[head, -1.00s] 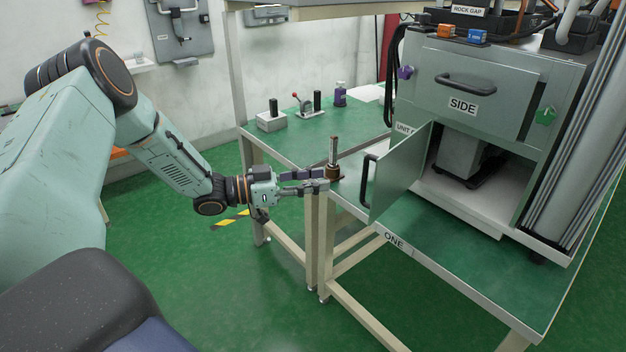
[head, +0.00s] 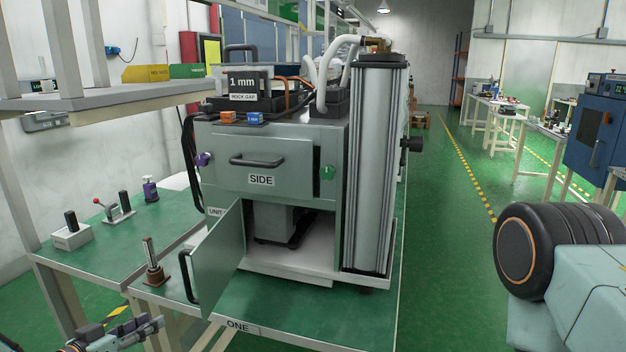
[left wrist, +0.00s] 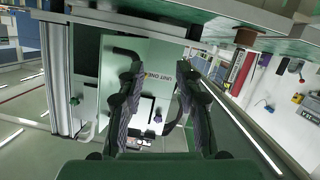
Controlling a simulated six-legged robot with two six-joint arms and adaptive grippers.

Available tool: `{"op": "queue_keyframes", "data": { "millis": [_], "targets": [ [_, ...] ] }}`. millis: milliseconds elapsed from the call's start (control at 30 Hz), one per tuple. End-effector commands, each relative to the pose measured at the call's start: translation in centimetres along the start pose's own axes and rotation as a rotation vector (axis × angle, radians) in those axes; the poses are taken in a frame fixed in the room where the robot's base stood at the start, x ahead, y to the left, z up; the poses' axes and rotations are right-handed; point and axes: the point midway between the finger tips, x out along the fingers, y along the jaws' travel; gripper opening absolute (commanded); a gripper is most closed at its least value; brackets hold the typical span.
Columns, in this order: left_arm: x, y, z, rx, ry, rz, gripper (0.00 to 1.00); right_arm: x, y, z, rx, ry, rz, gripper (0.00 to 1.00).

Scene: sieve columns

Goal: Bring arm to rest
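My left gripper (head: 152,325) is at the bottom left of the head view, partly cut off by the frame edge. It is near the table's front edge, apart from the brown-based metal post (head: 152,262) standing on the green table. In the left wrist view, the two dark fingers of my left gripper (left wrist: 157,72) stand wide apart with nothing held between them. My right arm (head: 560,270) shows at the right of the head view as a black joint and pale green link. Its gripper is out of the picture.
The grey cabinet door (head: 218,262) stands open toward me, close to my left gripper. The machine marked SIDE (head: 290,165) stands on the table labelled ONE (head: 270,325). Green floor (head: 445,220) is clear to its right.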

Motion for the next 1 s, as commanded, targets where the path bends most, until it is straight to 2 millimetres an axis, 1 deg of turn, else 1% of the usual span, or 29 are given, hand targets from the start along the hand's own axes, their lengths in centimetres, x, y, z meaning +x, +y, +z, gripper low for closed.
{"op": "queue_keyframes", "data": {
  "millis": [33,133,167,200,267,300,367,400,467,500,567,600,700,733,800,1000],
  "targets": [
    [0.0,1.4,2.5,-0.046,-0.075,-0.029,0.35,0.1,0.0,0.0,0.000,0.000,0.000,0.40],
    [-0.8,3.7,7.4,-0.127,-0.232,-0.100,0.35,0.1,0.0,0.0,0.000,0.000,0.000,0.40],
    [-1.4,4.5,9.0,-0.148,-0.284,-0.121,0.35,0.1,0.0,0.0,0.000,0.000,0.000,0.40],
    [-2.2,5.6,11.2,-0.175,-0.356,-0.150,0.35,0.2,0.0,0.0,0.000,0.000,0.000,0.40],
    [-4.0,7.2,14.3,-0.208,-0.467,-0.192,0.35,0.2,0.0,0.0,0.000,0.000,0.000,0.40],
    [-5.3,8.3,16.4,-0.227,-0.541,-0.221,0.35,0.2,0.0,0.0,0.000,0.000,0.000,0.40],
    [-7.7,9.9,19.1,-0.248,-0.649,-0.261,0.35,0.3,0.0,0.0,0.000,0.000,0.000,0.40],
    [-9.4,10.9,20.8,-0.256,-0.720,-0.288,0.35,0.3,0.0,0.0,0.000,0.000,0.000,0.40],
    [-12.3,12.3,23.1,-0.264,-0.826,-0.328,0.35,0.4,0.0,0.0,0.000,0.000,0.000,0.40],
    [-14.3,13.3,24.4,-0.264,-0.895,-0.354,0.35,0.4,0.0,0.0,0.000,0.000,0.000,0.40],
    [-17.3,14.5,26.1,-0.257,-0.991,-0.390,0.35,0.5,0.0,0.0,0.000,0.000,0.000,0.40],
    [-19.2,15.2,27.0,-0.248,-1.048,-0.411,0.35,0.5,0.0,0.0,0.000,0.000,0.000,0.40],
    [-23.0,16.6,28.5,-0.208,-1.156,-0.435,0.35,0.6,0.0,0.0,0.000,0.000,0.000,0.40],
    [-23.6,16.9,28.8,-0.194,-1.177,-0.430,0.35,0.6,0.0,0.0,0.000,0.000,0.000,0.40],
    [-24.3,17.4,29.3,-0.164,-1.204,-0.413,0.35,0.6,0.0,0.0,0.000,0.000,0.000,0.40],
    [-24.9,17.7,29.9,-0.144,-1.227,-0.401,0.35,0.7,0.0,0.0,0.000,0.000,0.000,0.40]
  ]
}}
